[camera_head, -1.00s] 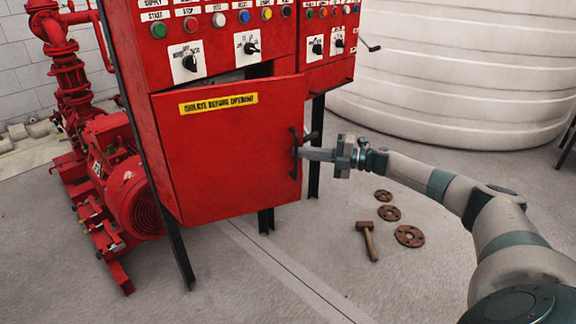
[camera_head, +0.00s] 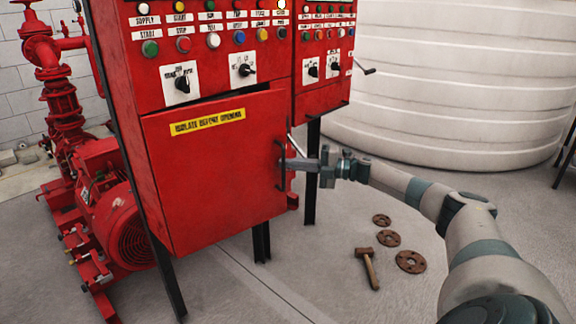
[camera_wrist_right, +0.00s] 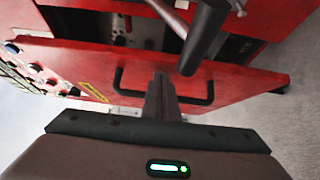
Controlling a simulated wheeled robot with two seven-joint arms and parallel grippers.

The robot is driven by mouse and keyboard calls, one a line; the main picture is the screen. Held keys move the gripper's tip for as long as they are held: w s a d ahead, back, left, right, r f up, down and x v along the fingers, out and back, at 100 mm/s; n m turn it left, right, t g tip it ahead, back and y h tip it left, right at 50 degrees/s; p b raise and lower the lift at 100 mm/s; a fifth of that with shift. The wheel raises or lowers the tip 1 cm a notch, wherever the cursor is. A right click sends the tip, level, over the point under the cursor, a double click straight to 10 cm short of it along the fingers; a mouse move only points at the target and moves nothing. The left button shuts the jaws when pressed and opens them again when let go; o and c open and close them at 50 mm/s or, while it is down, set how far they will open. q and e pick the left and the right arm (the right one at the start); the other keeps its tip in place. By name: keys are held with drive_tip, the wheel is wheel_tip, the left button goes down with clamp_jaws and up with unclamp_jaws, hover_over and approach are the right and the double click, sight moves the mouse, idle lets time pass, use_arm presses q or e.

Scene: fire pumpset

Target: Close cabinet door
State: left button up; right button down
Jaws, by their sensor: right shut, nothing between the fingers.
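The red cabinet door (camera_head: 215,170) with a yellow label stands slightly ajar on the red control cabinet (camera_head: 213,30). A dark gap shows along its top edge. Its black handle (camera_head: 281,165) is near the door's right edge. My right gripper (camera_head: 290,163) is shut and empty, its fingertips at the handle; contact cannot be told for sure. In the right wrist view the door (camera_wrist_right: 215,85) runs across the frame, with the handle (camera_wrist_right: 120,78) around the shut fingers (camera_wrist_right: 160,85) and the cabinet's dark interior beyond. My left gripper is not in view.
A red pump (camera_head: 115,205) stands at the left. A large white tank (camera_head: 450,80) fills the back right. A hammer (camera_head: 368,268) and several rusty flanges (camera_head: 410,261) lie on the floor below my right arm. A crank handle (camera_head: 362,68) sticks out from the cabinet's right side.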

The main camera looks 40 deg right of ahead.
drive_tip(key=v, duration=1.7)
drive_tip(key=shift+s, duration=0.15)
